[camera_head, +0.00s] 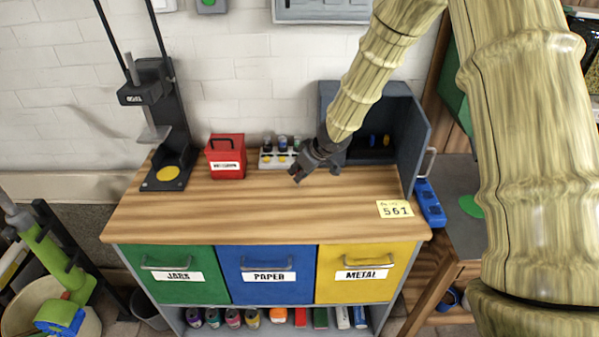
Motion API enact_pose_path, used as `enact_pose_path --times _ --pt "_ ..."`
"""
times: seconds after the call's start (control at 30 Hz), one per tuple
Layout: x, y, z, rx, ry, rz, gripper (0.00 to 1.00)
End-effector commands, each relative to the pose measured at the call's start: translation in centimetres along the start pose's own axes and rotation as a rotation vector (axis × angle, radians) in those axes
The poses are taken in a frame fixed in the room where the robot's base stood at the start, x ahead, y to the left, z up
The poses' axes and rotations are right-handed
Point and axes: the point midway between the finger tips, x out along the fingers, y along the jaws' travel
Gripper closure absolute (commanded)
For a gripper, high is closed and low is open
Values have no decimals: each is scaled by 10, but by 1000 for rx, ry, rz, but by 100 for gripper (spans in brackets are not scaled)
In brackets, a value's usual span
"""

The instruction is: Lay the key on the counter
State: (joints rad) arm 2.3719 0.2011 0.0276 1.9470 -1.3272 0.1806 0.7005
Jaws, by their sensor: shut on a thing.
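My gripper (298,175) is above the wooden counter (220,214), near its middle and in front of the white rack of small jars. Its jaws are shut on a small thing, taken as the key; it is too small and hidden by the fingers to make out. How high the gripper is above the counter top is hard to tell. To its right, an open grey cabinet (417,130) stands on the counter with its door swung to the right.
A red box (226,157) and a white jar rack (275,162) stand at the back. A dark press (165,130) stands at the left. A yellow 561 card (394,209) lies at the right. The counter's front middle is clear, above green, blue and yellow drawers.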

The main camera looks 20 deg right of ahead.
Motion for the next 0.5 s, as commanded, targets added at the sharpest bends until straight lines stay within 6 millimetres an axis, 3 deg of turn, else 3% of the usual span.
enact_pose_path --times 0.07,0.1,0.2,0.5 --pt "2 0 2 0 -1 0 100" --pt "2 0 1 0 0 0 85" --pt "2 0 1 0 0 0 67" --pt "1 0 1 0 0 0 67"
